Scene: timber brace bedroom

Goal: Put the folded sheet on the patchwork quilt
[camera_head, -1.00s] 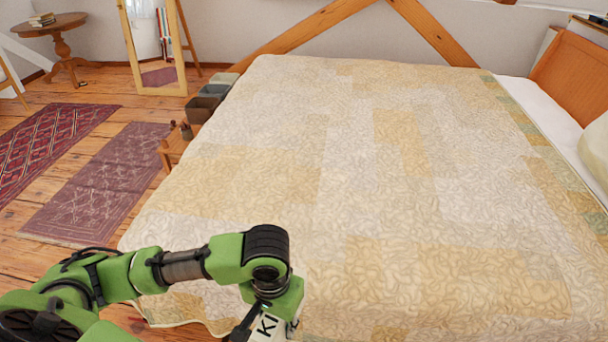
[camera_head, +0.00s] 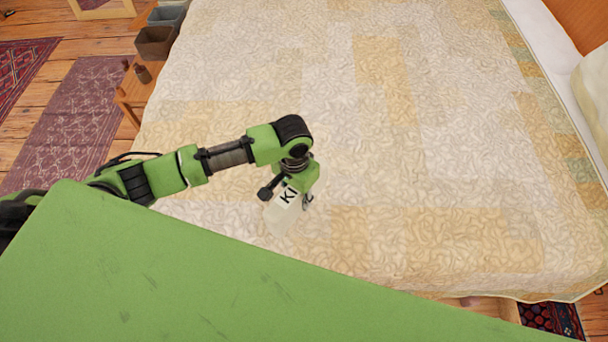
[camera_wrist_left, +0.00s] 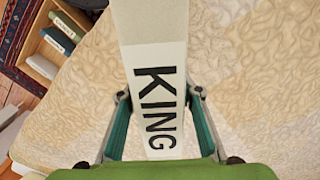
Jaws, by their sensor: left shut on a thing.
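The patchwork quilt (camera_head: 430,150) covers the bed in cream, tan and pale yellow patches. The folded sheet (camera_head: 279,218) is a pale, narrow bundle with a dark "KING" label. My left gripper (camera_head: 286,199) is shut on it over the near-left part of the quilt. In the left wrist view the sheet (camera_wrist_left: 150,25) runs up between the two fingers of the gripper (camera_wrist_left: 158,95), with the quilt (camera_wrist_left: 255,70) behind it. I cannot tell whether the sheet touches the quilt. My right gripper is not in view.
A wooden stand with dark bins (camera_head: 155,42) is beside the bed's left edge. A purple rug (camera_head: 75,125) lies on the plank floor. A pillow (camera_head: 592,95) is at the right. The left wrist view shows a small shelf (camera_wrist_left: 58,40) holding folded items. The quilt's middle is clear.

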